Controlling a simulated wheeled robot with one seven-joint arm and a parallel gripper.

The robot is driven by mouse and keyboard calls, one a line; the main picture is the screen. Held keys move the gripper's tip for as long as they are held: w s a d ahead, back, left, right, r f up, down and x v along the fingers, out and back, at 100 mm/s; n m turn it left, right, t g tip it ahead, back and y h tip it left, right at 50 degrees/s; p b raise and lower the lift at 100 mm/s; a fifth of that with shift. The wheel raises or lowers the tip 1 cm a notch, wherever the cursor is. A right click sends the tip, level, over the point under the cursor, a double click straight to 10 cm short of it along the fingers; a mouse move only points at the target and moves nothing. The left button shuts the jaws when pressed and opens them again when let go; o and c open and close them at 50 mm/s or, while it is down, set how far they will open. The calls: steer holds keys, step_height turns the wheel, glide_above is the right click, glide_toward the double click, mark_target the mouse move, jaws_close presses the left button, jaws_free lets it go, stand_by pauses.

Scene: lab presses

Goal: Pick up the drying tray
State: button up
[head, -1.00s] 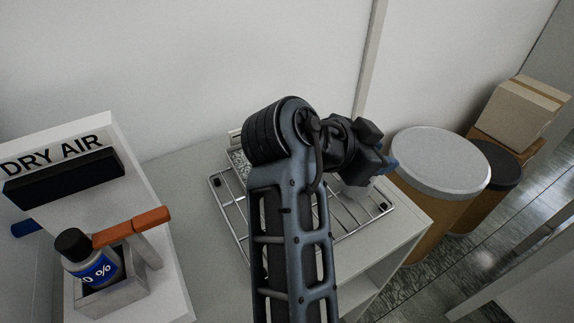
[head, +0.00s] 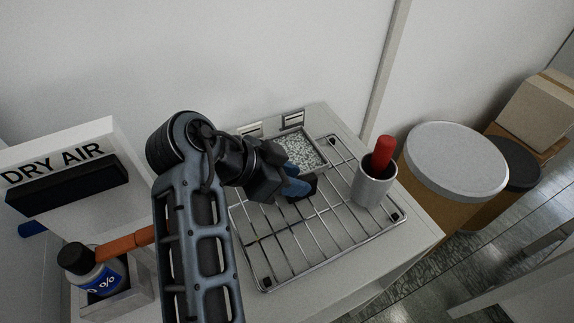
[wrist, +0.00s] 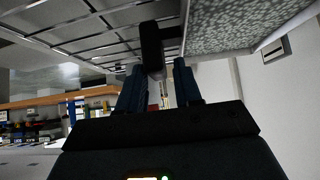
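The drying tray (head: 319,152) is a shallow, light-rimmed tray of grey-white granules on the wire rack's far side in the head view. In the wrist view its granule-covered surface and rim (wrist: 280,33) fill the upper right. A short black handle (wrist: 152,45) stands beside the tray there, between my gripper's two blue fingers. My gripper (head: 300,187) is at the tray's near left side. In the wrist view my gripper (wrist: 158,72) is open, with a gap visible to the right of the handle. My wrist hides part of the tray in the head view.
The wire rack (head: 300,245) lies on a white bench. A grey cup (head: 372,188) with a red-handled item stands at its right. A DRY AIR unit (head: 65,180) with a bottle (head: 95,275) is at left. Drums (head: 455,160) stand beyond the bench.

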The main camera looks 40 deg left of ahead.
steer(key=shift+d+p+x, duration=0.1)
steer(key=shift+p+x, duration=0.25)
steer(key=shift+x, duration=0.9)
steer(key=shift+d+p+x, duration=0.15)
steer(key=shift+p+x, duration=0.15)
steer(key=shift+x, duration=1)
steer(key=shift+r, duration=0.1)
jaws_close()
